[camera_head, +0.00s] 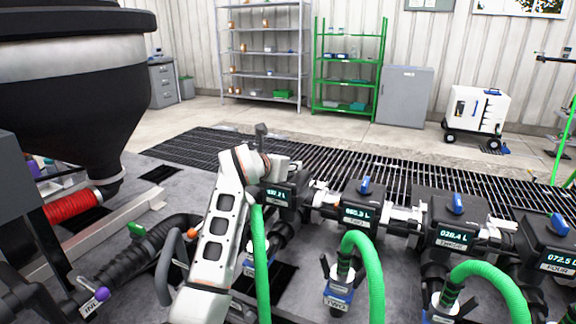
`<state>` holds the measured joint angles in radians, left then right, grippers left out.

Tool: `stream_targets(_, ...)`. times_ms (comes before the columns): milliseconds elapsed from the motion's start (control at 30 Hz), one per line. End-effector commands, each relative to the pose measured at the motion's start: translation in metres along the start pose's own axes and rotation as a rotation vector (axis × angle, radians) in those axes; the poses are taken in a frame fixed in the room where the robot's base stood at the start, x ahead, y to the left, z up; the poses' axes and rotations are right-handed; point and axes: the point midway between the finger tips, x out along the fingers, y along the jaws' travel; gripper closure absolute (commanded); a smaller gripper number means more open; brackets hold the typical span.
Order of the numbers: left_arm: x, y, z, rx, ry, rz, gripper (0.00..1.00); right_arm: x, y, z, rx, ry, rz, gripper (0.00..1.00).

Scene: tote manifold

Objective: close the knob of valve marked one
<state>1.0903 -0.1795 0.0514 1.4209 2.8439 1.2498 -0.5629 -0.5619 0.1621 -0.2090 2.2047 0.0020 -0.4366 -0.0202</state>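The valve marked one is the leftmost meter (279,195) of the row, a dark box with a lit display reading about 132 L. Its knob is hidden behind my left wrist and gripper. My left arm reaches up from the bottom, left of centre. My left gripper (268,160) is at the top of this meter; its fingers are mostly hidden, so I cannot tell whether it is open or shut on the knob. My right gripper is not in view.
Meters two (357,208), three (450,228) and four (550,250) stand to the right, with blue knobs on top. Green hoses (372,270) arch in front. A large dark hopper (75,100) stands at left. Shelves (350,70) and a white cart (476,112) are far behind.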

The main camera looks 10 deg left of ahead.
Motion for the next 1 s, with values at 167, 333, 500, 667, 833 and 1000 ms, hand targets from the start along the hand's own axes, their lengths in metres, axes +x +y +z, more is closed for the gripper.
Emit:
stream_targets(167, -0.001, 0.000, 0.000, 0.000, -0.001, 0.001, 0.73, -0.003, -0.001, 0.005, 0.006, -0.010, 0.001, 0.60)
stream_targets(333, -0.014, 0.001, 0.001, 0.002, -0.003, 0.002, 0.73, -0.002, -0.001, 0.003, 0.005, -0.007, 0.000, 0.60)
stream_targets(500, -0.041, 0.001, 0.001, 0.000, -0.003, 0.003, 0.73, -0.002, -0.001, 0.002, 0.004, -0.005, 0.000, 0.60)
stream_targets(667, -0.071, 0.001, 0.000, 0.001, -0.002, 0.002, 0.73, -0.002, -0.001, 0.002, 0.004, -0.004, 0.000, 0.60)
stream_targets(833, -0.099, 0.001, 0.000, 0.000, -0.002, 0.001, 0.73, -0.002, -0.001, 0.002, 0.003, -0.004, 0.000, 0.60)
stream_targets(1000, -0.116, 0.000, 0.000, 0.001, -0.001, 0.001, 0.73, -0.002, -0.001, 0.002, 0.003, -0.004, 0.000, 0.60)
